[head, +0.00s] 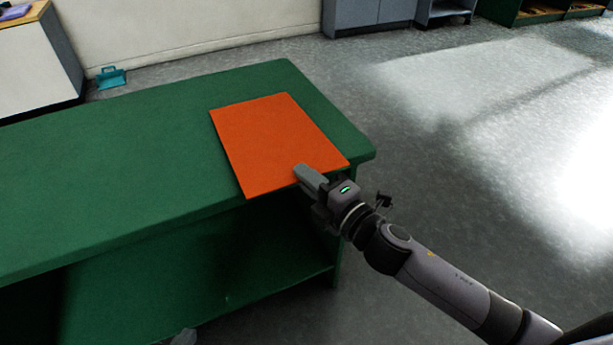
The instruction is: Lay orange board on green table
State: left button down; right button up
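The orange board (270,140) lies flat on, or just above, the right end of the green table (110,165); a small gap underneath cannot be ruled out. Its near edge runs along the table's front edge. My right gripper (308,178) reaches in from the lower right, with one finger over the board's near edge, and appears shut on it; the other finger is hidden below. Only a small grey piece, probably of my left gripper (183,338), shows at the bottom edge, so its fingers cannot be made out.
The green table has an open lower shelf (210,275). Its top is bare left of the board. A white cabinet (35,60) stands at the upper left, with a teal object (110,77) on the floor beside it. The floor at right is clear.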

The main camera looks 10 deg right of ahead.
jog(key=o, duration=0.9)
jog(key=s+f, duration=0.1)
jog(key=s+d+f, duration=0.1)
jog(key=s, duration=0.1)
jog(key=shift+o, duration=0.7)
jog(key=s, duration=0.1)
jog(key=s+d, duration=0.1)
jog(key=s, duration=0.2)
jog(key=shift+s+d+r+p, duration=0.2)
jog(key=shift+r+p, duration=0.1)
jog(key=shift+s+d+r, duration=0.1)
jog(key=shift+s+d, duration=0.1)
jog(key=shift+s, duration=0.35)
jog(key=s+r+p, duration=0.2)
jog(key=r+p, duration=0.1)
jog(key=d+r+p, duration=0.1)
jog(key=r, duration=0.1)
jog(key=shift+s, duration=0.4)
